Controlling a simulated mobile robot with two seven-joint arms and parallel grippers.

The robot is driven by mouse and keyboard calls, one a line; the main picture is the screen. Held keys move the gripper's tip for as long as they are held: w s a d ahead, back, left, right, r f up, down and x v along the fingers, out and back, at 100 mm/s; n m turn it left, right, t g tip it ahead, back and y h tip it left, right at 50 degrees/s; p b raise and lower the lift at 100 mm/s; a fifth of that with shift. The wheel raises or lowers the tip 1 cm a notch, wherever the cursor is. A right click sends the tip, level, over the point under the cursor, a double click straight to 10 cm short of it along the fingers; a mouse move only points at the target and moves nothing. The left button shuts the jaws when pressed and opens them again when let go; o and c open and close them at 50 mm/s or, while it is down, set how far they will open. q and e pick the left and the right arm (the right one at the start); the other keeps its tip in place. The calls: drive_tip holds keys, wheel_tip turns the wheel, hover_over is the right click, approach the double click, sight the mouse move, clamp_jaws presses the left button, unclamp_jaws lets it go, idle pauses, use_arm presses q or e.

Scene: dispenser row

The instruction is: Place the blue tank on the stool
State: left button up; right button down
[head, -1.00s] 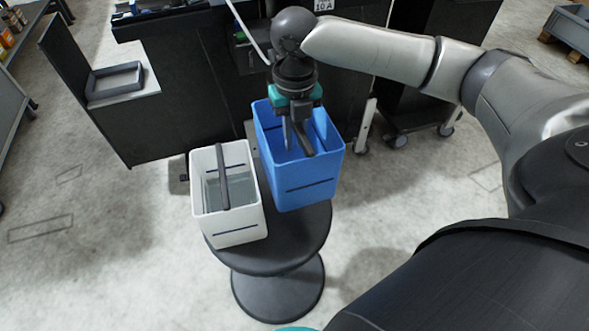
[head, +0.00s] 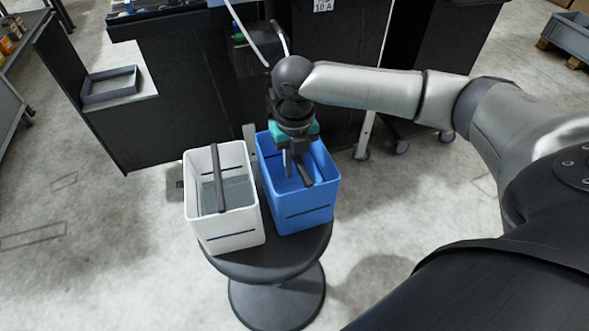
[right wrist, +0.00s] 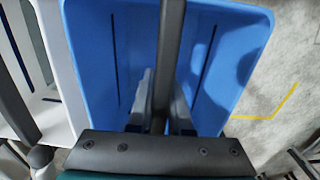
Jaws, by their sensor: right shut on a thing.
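The blue tank (head: 310,212) is an open box with a dark bar handle across its top, upright at the stool's right rear. My right gripper (head: 297,172) reaches down into its opening and is shut on the handle. In the right wrist view the gripper (right wrist: 160,115) grips the bar, with the blue tank (right wrist: 98,62) around it. The round dark stool (head: 268,267) is below; the tank looks at or very near its top, but I cannot tell if it touches. My left gripper is not in view.
A white tank (head: 232,232) with a dark handle and liquid inside stands on the stool's left, close beside the blue tank. A dark cabinet (head: 195,95) stands behind, with a grey tray (head: 110,86) on its left shelf.

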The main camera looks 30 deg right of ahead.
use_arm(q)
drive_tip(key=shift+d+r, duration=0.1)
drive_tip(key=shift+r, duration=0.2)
use_arm(e)
drive_tip(key=shift+f, duration=0.4)
drive_tip(key=c, duration=0.8)
unclamp_jaws()
drive_tip(key=shift+c, duration=0.2)
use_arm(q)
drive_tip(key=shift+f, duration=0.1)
use_arm(e)
wheel_tip(320, 180, up, 6)
drive_tip(key=p, duration=0.3)
wheel_tip(320, 180, up, 4)
drive_tip(key=shift+r+p, duration=0.2)
drive_tip(key=shift+p, duration=0.65)
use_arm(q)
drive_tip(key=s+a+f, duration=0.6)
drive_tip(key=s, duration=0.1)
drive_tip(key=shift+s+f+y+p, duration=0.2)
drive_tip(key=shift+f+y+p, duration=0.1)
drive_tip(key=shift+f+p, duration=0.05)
use_arm(e)
drive_tip(key=shift+r, duration=0.9)
